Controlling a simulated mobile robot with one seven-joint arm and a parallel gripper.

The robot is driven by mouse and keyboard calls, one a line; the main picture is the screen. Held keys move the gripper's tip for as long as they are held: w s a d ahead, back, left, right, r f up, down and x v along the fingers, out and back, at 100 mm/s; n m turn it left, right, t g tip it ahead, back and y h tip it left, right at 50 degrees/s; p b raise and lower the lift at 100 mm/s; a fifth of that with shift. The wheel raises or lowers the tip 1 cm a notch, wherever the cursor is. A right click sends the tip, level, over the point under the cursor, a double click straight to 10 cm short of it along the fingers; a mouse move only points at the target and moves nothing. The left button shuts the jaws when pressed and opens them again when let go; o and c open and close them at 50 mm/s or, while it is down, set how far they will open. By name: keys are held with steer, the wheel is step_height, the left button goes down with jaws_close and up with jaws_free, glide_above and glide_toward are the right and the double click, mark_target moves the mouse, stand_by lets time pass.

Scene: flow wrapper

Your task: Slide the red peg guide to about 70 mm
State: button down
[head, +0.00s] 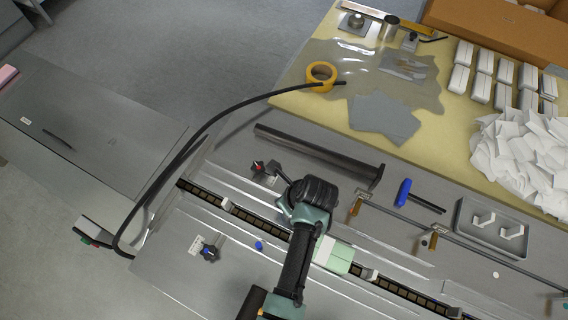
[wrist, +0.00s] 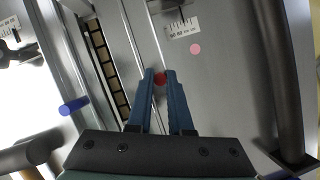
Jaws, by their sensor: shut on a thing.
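The red peg (wrist: 160,78) of the guide sits between my gripper's fingertips (wrist: 160,76) in the wrist view. The blue-grey fingers are shut on it, and only its rounded red top shows. A white ruler scale (wrist: 182,28) with a dark pointer part stands ahead of the fingers, slightly right; its numbers are too small to read. In the head view my wrist hides the red peg and the fingertips. A red-and-black knob (head: 258,166) shows there, left of my wrist on the far side of the chain conveyor.
The chain conveyor (wrist: 105,70) runs left of the fingers, with a blue peg (wrist: 74,106) beyond it. A dark bar (wrist: 277,80) lies on the right. A blue-and-black knob (head: 210,253) and a blue-handled tool (head: 403,193) also show. A pink dot (wrist: 195,48) marks the plate.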

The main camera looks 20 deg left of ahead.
steer(key=shift+s+d, duration=0.1)
steer(key=shift+d, duration=0.05)
steer(key=shift+s+r+p, duration=0.1)
steer(key=shift+s+p, duration=0.4)
steer(key=shift+p, duration=0.4)
steer(key=shift+s, duration=0.2)
steer(key=shift+f, duration=0.2)
steer(key=c, duration=0.8)
jaws_free()
steer(key=shift+r, duration=0.1)
steer(key=v, duration=1.3)
